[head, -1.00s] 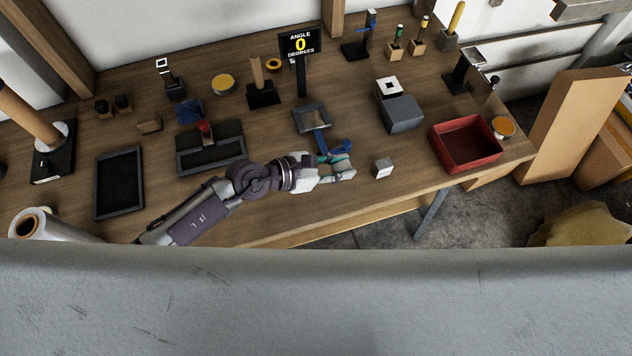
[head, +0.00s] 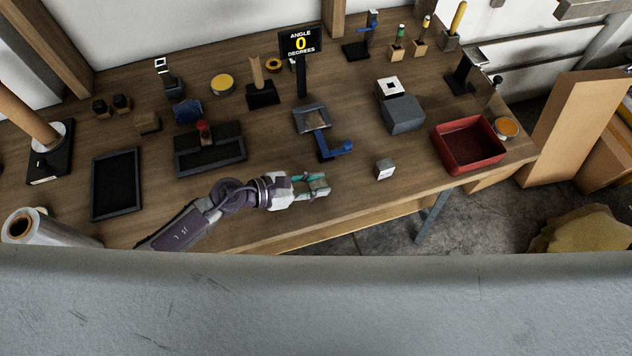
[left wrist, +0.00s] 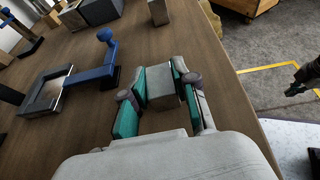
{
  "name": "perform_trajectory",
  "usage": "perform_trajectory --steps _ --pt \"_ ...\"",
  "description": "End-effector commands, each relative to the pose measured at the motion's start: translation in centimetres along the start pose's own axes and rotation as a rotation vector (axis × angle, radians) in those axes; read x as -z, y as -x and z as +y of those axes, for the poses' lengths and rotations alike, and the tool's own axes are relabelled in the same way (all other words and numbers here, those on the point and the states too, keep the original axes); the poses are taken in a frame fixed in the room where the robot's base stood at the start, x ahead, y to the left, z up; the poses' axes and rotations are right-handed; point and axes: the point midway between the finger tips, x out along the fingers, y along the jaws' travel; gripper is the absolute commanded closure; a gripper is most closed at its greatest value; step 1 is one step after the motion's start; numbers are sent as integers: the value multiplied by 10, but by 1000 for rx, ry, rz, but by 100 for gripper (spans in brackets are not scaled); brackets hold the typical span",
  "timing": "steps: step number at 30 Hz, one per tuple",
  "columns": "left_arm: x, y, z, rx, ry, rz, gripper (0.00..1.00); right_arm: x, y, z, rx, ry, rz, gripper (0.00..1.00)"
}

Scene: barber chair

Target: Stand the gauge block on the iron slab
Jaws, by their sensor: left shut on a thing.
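My left gripper (head: 318,186), teal-padded, is low over the table's front part. In the left wrist view (left wrist: 160,92) its fingers are shut on a small plain grey block (left wrist: 161,82), which looks like the gauge block.
A small silver cube (head: 384,170) stands near the front edge, right of my gripper. A blue-handled tool (head: 334,148) with a grey frame lies just behind the gripper. A red tray (head: 468,146) is at the right. Bare wood lies between gripper and cube.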

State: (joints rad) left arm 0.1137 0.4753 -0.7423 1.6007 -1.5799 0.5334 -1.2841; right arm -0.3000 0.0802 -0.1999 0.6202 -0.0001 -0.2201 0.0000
Motion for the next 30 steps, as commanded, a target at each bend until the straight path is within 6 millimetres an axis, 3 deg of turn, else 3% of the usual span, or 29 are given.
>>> perform_trajectory --steps 2,3,7,22,26,30 --pt "4 -2 0 0 0 0 100 0 -5 0 0 0 0 100" --pt "3 -1 0 0 0 0 68 0 -4 0 0 0 0 100" --pt "3 -1 0 0 0 0 47 0 -3 0 0 0 0 100" --pt "2 -1 0 0 1 -1 46 0 0 0 1 0 0 100" --pt "5 14 0 0 -3 2 46 0 -7 -1 1 0 0 100" --pt "12 43 0 1 -4 4 46 -2 -22 -1 1 0 0 100"
